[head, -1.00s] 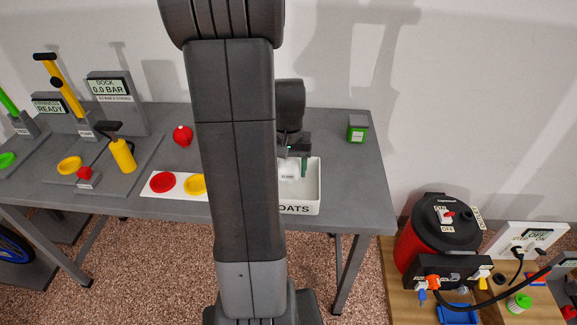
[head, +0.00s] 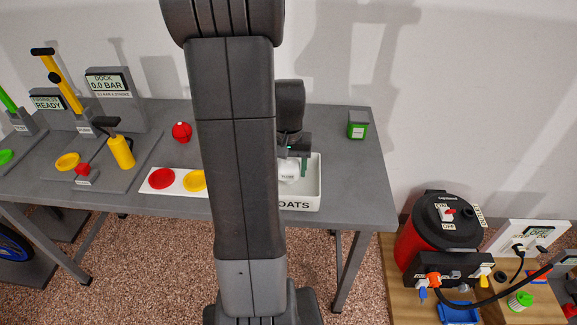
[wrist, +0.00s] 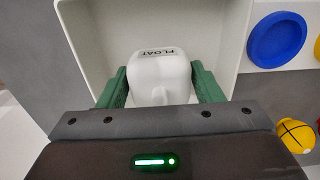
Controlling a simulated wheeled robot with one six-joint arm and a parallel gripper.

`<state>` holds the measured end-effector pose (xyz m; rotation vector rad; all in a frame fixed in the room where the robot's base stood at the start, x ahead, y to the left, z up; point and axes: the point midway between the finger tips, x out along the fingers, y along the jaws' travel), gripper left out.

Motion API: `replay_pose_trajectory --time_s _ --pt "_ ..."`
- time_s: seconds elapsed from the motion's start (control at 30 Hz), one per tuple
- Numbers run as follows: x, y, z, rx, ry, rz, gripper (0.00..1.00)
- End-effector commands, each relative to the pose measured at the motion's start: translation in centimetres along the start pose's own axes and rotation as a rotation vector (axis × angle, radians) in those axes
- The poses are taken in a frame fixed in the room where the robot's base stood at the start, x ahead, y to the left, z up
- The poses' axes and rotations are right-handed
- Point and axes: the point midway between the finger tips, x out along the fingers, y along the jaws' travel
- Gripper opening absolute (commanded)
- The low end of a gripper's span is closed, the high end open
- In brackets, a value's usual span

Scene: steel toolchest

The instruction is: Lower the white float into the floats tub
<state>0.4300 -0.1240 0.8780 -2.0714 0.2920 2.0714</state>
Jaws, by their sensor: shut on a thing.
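The white float (wrist: 158,72), marked FLOAT, sits between the green fingers of my gripper (wrist: 160,88), which is shut on it. In the head view the float (head: 289,171) shows just right of my arm, within the outline of the white floats tub (head: 312,187). My gripper (head: 293,158) is above it. In the wrist view the tub's walls (wrist: 88,45) surround the float on the visible sides. I cannot tell whether the float touches the tub floor. My arm hides the tub's left part and the start of its label.
A white strip with a red disc (head: 162,179) and a yellow disc (head: 194,181) lies left of the tub. A red ball (head: 181,132) is behind it. A green-and-grey box (head: 357,125) stands at the back right. The table right of the tub is clear.

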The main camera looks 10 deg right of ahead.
Motion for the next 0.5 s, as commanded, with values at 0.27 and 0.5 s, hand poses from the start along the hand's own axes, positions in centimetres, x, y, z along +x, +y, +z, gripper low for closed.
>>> replay_pose_trajectory --time_s 0.27,0.5 --pt "0.49 0.00 0.01 0.000 0.000 0.000 0.33" --pt "0.85 0.00 0.01 0.000 0.000 0.000 0.33"
